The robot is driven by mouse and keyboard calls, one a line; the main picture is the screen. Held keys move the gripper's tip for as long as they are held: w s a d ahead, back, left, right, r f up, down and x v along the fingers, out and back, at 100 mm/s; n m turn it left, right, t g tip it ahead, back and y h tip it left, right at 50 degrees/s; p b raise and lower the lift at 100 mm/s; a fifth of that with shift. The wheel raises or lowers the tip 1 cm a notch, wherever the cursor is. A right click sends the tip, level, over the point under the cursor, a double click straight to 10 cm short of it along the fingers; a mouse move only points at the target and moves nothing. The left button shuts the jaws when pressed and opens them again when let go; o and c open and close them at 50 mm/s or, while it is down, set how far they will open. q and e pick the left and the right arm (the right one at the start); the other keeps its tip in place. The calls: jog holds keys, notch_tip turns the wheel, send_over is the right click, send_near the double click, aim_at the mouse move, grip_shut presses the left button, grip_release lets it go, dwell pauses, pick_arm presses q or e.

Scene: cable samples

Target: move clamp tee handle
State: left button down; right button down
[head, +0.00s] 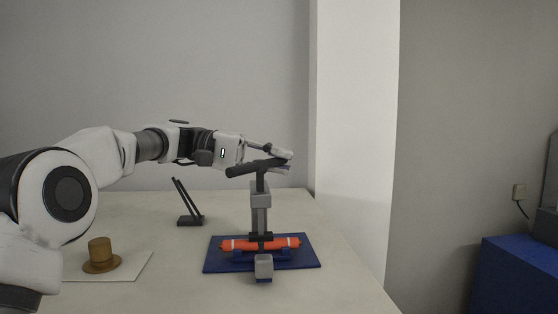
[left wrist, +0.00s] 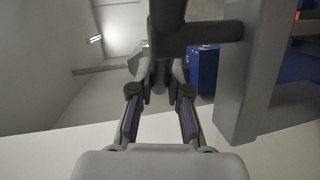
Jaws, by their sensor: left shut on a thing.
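The clamp's black tee handle (head: 256,167) stands on top of a grey clamp post (head: 261,200), with its crossbar roughly level and slightly tilted. Below it the clamp (head: 263,266) sits over an orange cable sample (head: 288,243) on a blue base plate (head: 306,262). My left gripper (head: 287,160) reaches in from the left at handle height and is shut on the tee handle. In the left wrist view the dark handle (left wrist: 168,22) lies between the fingers (left wrist: 160,92), and the grey post (left wrist: 245,75) stands to the right. My right gripper is out of view.
A brown knobbed piece (head: 99,252) stands on a white sheet (head: 130,265) at the left of the pale table (head: 180,290). A black two-pronged stand (head: 190,219) is behind the base plate. A blue cabinet (head: 510,275) is at the far right, beyond the table.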

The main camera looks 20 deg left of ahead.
pick_arm(q)
jog(key=c, duration=1.1)
grip_release()
jog(key=shift+f, duration=0.15)
jog(key=shift+w+d, duration=0.1)
jog(key=shift+w, duration=0.1)
jog(key=v, duration=1.2)
